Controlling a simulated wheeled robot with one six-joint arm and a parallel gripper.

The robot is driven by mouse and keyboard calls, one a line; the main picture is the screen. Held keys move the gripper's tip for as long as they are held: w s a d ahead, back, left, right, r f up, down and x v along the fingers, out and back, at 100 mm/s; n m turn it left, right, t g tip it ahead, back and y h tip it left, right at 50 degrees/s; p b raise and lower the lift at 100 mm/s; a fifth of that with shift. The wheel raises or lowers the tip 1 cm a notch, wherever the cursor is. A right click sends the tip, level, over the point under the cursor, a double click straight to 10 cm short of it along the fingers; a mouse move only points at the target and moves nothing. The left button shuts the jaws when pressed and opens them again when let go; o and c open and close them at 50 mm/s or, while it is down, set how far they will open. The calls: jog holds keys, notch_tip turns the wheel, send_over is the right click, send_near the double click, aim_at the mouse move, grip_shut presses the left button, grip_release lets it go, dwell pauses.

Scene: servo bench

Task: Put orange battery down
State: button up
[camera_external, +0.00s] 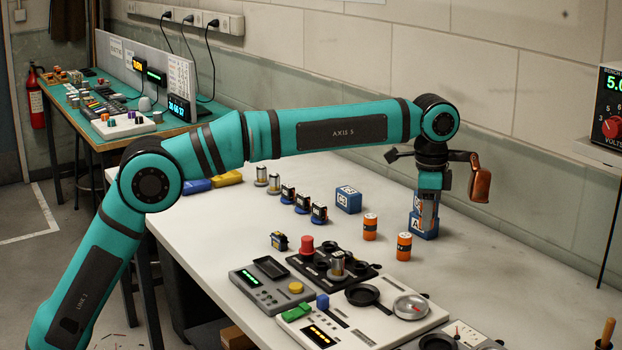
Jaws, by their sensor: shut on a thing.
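My gripper (428,222) points down over the right part of the white bench. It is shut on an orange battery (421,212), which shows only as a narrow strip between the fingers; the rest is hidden. A blue lettered block (427,234) is directly behind or under the fingertips. I cannot tell whether the held battery touches it. Two other orange batteries stand upright to the left of and nearer than my gripper: one (370,227) and another (404,247).
Another blue block (348,199) sits left of my gripper. Small servos (303,203) stand in a row farther left. The bench right of my gripper (520,270) is clear.

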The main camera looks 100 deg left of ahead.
aim_at(428, 273)
jog(key=shift+w+d, duration=0.5)
jog(key=shift+w+d+f, duration=0.1)
jog(key=shift+f, duration=2.45)
jog(key=shift+w+d+f, duration=0.1)
jog(key=shift+f, duration=2.4)
jog(key=shift+f, duration=0.1)
jog(key=o, duration=1)
jog(key=shift+o, duration=0.2)
notch_tip(428, 273, up, 12)
